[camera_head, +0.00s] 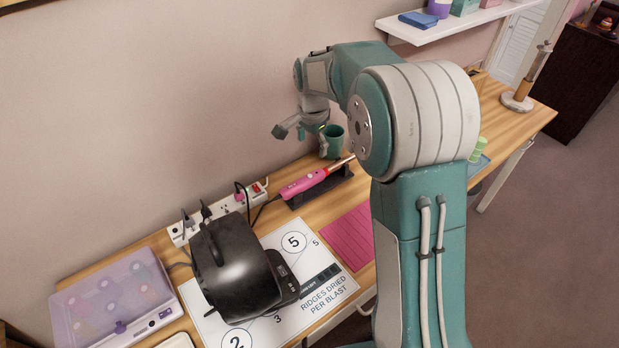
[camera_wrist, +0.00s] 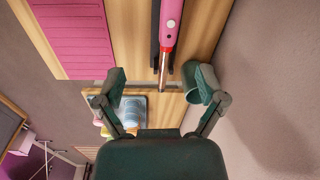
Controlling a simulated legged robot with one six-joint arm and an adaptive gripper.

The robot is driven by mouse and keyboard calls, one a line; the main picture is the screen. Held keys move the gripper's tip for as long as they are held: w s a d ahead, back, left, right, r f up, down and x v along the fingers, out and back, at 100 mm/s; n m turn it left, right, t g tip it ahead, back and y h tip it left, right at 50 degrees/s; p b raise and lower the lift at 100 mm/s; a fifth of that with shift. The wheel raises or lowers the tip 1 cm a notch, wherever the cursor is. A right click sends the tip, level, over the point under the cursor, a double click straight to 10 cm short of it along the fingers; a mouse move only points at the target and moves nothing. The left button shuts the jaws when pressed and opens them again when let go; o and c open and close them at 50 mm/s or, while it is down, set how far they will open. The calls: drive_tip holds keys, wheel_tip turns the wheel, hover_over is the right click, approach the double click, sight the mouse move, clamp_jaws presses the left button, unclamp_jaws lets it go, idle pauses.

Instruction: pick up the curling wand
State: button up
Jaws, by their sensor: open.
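The curling wand (camera_head: 304,184) has a pink handle and a metal barrel. It lies on a dark stand (camera_head: 325,188) on the wooden table, its barrel pointing right and partly hidden by my arm. In the wrist view the wand (camera_wrist: 171,24) comes down from the top, and its barrel ends between my fingers. My gripper (camera_wrist: 157,88) is open and empty, with one finger on each side of the barrel's line. In the head view my gripper (camera_head: 303,130) hangs near the wall, above and behind the wand, apart from it.
A teal cup (camera_head: 332,143) stands close behind the wand. A power strip (camera_head: 222,212) with cords runs along the wall. A black appliance (camera_head: 235,268) sits on a printed sheet, with a lilac case (camera_head: 118,298) at left. A pink mat (camera_head: 349,237) lies in front.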

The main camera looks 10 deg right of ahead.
drive_tip(key=m, duration=0.2)
approach(310, 175)
drive_tip(key=shift+w+a+f+g, duration=0.1)
drive_tip(key=shift+a+f+g, duration=0.1)
drive_tip(key=shift+a+g, duration=0.15)
wheel_tip(310, 175, down, 5)
drive_tip(key=shift+f, duration=0.15)
drive_tip(key=f, duration=0.5)
drive_tip(key=shift+w+d+f, duration=0.1)
drive_tip(key=shift+d+f, duration=0.05)
drive_tip(key=shift+d, duration=0.15)
clamp_jaws()
